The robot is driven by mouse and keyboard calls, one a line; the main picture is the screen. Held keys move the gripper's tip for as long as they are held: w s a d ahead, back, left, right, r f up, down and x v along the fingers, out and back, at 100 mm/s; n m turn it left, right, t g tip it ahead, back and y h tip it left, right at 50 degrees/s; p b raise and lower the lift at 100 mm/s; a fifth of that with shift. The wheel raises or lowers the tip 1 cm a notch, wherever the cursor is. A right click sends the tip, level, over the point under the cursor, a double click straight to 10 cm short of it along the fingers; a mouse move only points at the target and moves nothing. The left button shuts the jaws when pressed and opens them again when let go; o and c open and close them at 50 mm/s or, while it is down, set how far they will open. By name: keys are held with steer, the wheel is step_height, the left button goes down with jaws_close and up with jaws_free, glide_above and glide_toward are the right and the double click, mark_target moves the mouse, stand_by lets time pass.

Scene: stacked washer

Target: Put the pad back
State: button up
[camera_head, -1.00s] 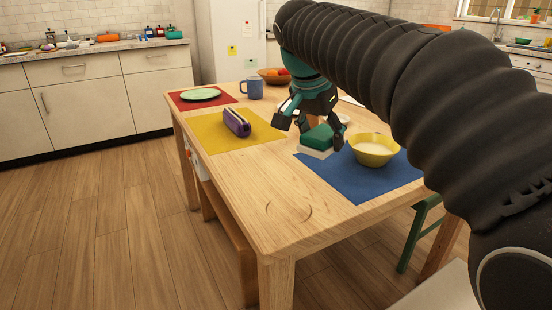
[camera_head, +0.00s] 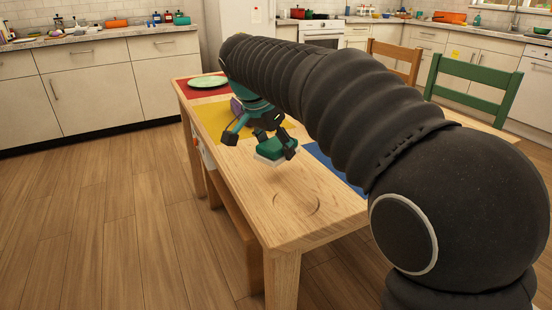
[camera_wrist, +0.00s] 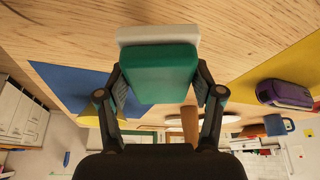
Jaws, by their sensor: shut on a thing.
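The pad is a green block with a white layer; it shows in the head view (camera_head: 270,149) and the wrist view (camera_wrist: 158,70). My gripper (camera_head: 260,142) is shut on the pad, with its fingers on the two sides of the green part in the wrist view (camera_wrist: 160,82). The pad is over the bare wood of the table (camera_head: 240,175), seemingly a little above it. A dark thin ring mark (camera_head: 297,203) lies on the table nearer the camera. My arm hides much of the table's right side.
A purple thing (camera_wrist: 286,93) sits on the yellow mat. A green chair (camera_head: 475,80) stands behind. The table's near corner is clear.

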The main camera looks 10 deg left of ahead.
steer(key=shift+f, duration=1.8)
steer(key=shift+f, duration=0.1)
steer(key=shift+f+b, duration=0.1)
steer(key=shift+b, duration=0.2)
steer(key=o, duration=1.2)
steer(key=p+v, duration=0.1)
steer(key=v, duration=1.1)
steer(key=shift+r, duration=0.2)
steer(key=shift+d, duration=0.1)
